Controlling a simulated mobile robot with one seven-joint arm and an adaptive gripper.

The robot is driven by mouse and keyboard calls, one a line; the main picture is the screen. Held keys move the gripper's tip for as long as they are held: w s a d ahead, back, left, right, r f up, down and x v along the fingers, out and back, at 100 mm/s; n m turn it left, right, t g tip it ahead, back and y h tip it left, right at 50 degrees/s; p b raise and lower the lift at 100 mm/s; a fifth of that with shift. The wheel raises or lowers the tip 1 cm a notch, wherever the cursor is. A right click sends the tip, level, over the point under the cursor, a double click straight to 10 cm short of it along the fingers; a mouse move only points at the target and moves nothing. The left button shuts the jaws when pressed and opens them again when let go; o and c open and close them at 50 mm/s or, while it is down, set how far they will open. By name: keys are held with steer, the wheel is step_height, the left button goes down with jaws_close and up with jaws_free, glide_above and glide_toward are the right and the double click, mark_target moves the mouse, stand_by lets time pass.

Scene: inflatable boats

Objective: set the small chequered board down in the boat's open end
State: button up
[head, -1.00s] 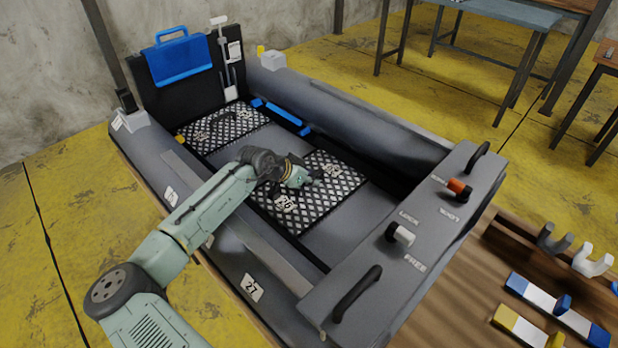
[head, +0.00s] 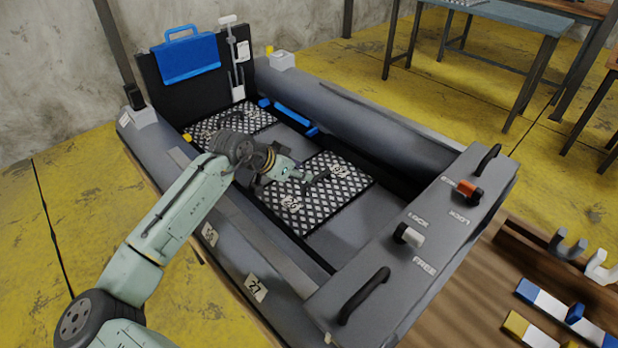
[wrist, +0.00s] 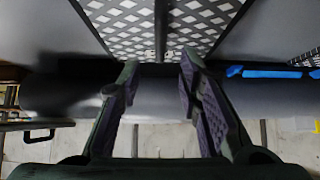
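A black-and-white chequered board (head: 335,203) lies in the middle of the boat (head: 400,140), with number labels on it. A second chequered board (head: 255,118) lies at the boat's far end, by the upright black panel. I cannot tell from size alone which is the small one. My gripper (head: 318,180) is over the middle board. In the wrist view its fingers (wrist: 160,65) are apart, with the board (wrist: 120,22) beyond the tips. A thin dark upright strip (wrist: 160,25) shows between them; I cannot tell whether it is a handle. No finger clearly touches it.
Bare grey floor (head: 345,243) lies between the middle board and the near console (head: 415,255) with its handles and levers. A blue bar (head: 290,115) crosses near the far board. Side tubes flank the boat. A blue table (head: 495,12) stands behind, and a wooden bench (head: 475,300) at the right.

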steer(key=shift+v, duration=1.35)
